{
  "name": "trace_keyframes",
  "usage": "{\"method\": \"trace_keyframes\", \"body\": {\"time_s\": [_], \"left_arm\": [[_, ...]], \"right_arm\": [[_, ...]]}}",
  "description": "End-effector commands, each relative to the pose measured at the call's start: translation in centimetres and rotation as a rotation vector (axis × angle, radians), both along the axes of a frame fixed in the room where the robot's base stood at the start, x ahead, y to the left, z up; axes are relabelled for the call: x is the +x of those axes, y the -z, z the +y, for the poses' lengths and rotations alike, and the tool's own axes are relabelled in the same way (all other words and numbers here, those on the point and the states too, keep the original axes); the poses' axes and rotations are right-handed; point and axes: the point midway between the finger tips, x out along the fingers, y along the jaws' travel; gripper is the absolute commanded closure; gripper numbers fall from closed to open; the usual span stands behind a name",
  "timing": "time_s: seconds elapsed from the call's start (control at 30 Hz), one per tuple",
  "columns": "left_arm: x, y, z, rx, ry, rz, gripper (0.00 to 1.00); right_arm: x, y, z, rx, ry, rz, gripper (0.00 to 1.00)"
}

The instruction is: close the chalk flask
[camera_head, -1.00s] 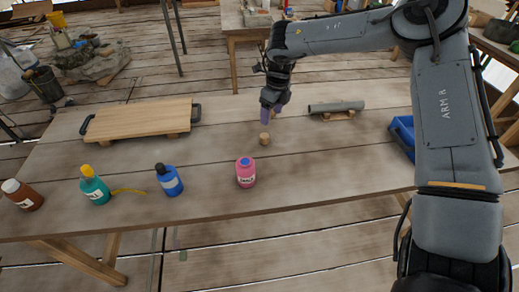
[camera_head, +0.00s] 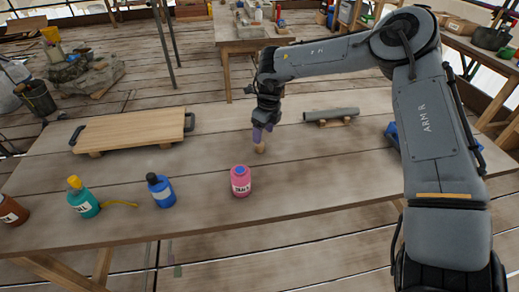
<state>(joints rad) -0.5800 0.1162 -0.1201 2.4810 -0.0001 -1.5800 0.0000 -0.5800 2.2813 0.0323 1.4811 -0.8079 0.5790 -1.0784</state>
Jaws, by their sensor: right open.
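A pink flask (camera_head: 241,183) with a white label stands upright on the table, near the middle; its lettering is too small to read surely, but looks like the chalk label. Its top shows a small blue opening with no stopper in it. A small tan cork (camera_head: 260,148) stands on the table behind and slightly right of the flask. Whether the fingers touch the cork cannot be told. My left gripper is not in view.
A blue bottle (camera_head: 162,192), a teal bottle (camera_head: 84,199) with a yellow strip beside it and a brown bottle (camera_head: 11,211) stand at left. A wooden board (camera_head: 130,131) lies behind them. A grey tube (camera_head: 331,114) rests on a support at right, near a blue bin (camera_head: 392,133).

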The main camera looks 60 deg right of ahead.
Motion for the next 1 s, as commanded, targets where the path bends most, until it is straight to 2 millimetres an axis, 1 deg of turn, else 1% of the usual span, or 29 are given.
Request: {"method": "trace_keyframes", "body": {"time_s": [0.03,0.13,0.47,0.57,0.8,1.0], "left_arm": [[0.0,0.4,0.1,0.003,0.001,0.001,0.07],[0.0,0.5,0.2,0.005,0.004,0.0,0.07],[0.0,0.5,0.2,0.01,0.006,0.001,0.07],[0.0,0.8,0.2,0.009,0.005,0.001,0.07],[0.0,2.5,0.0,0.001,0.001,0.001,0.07],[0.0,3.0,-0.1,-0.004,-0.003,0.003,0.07]], "right_arm": [[0.0,0.7,0.0,0.001,0.001,0.001,0.33],[0.1,1.3,0.0,0.0,0.001,0.0,0.33],[0.2,1.4,0.0,0.0,0.0,-0.001,0.33],[0.3,1.8,0.0,0.0,0.0,0.0,0.33],[1.1,4.8,0.4,0.0,0.001,0.001,0.33],[1.3,6.4,0.4,0.0,0.001,0.001,0.33]]}}
